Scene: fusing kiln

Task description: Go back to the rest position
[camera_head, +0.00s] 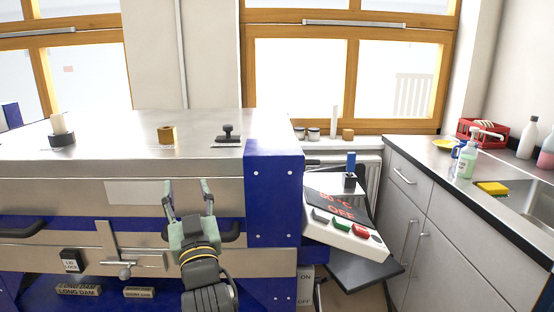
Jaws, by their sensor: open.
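My gripper (189,190) is in the lower middle of the head view, pointing up and away from me. Its two fingers stand apart with nothing between them. It appears in front of the steel and blue kiln (200,155), overlapping the kiln's front face in the picture. I cannot tell how far it is from that face. My arm comes up from the bottom edge below it.
On the kiln top stand a white roll on a dark base (60,130), a brass-coloured block (167,134) and a black knobbed piece (228,134). A counter with sink (530,202) stands far right.

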